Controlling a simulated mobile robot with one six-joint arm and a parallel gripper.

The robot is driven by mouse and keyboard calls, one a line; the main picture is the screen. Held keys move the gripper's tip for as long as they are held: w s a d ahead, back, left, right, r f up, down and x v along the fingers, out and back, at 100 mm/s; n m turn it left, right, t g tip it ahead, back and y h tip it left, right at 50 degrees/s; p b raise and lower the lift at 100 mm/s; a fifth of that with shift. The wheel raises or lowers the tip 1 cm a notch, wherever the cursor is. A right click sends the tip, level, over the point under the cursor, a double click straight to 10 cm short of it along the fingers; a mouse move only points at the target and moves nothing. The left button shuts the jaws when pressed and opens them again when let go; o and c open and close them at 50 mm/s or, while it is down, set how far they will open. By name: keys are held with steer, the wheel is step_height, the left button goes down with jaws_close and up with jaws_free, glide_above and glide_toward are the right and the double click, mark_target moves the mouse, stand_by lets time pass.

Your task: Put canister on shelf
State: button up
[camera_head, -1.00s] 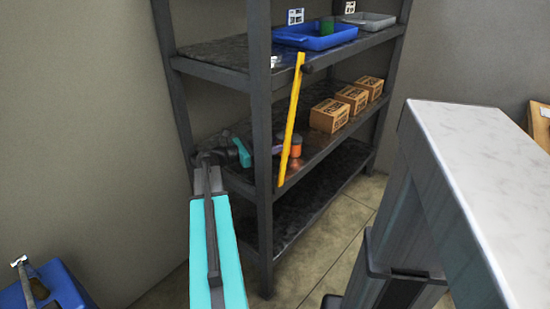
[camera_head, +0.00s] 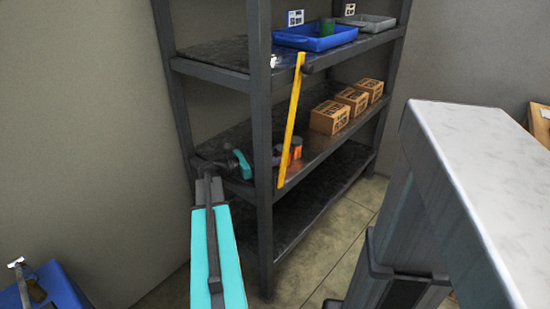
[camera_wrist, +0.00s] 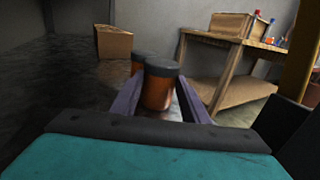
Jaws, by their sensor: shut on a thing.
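The canister (camera_wrist: 159,90), orange with a dark lid, stands upright between the purple fingers of my gripper (camera_wrist: 160,100), which is shut on it. A second orange canister with a dark lid (camera_wrist: 137,64) is just behind and left of it in the wrist view, partly hidden. In the head view, my gripper (camera_head: 277,157) is inside the grey shelf unit (camera_head: 259,120), low over its middle shelf. Orange canister parts (camera_head: 296,149) show there, partly behind the yellow bar. I cannot tell whether the held canister touches the shelf.
Several cardboard boxes (camera_head: 331,117) stand farther right on the same shelf. A yellow bar (camera_head: 291,120) leans across the shelf front, near my arm. A blue tray (camera_head: 318,42) sits on the shelf above. A shelf post stands close to my arm. The lower shelf looks empty.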

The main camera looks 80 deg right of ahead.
steer(key=o, duration=1.2)
steer(key=shift+f, duration=0.1)
steer(key=shift+w+a, duration=0.1)
steer(key=shift+w, duration=0.05)
steer(key=shift+w+a, duration=0.2)
steer(key=shift+w, duration=0.1)
steer(key=p+v, duration=0.2)
steer(key=v, duration=0.9)
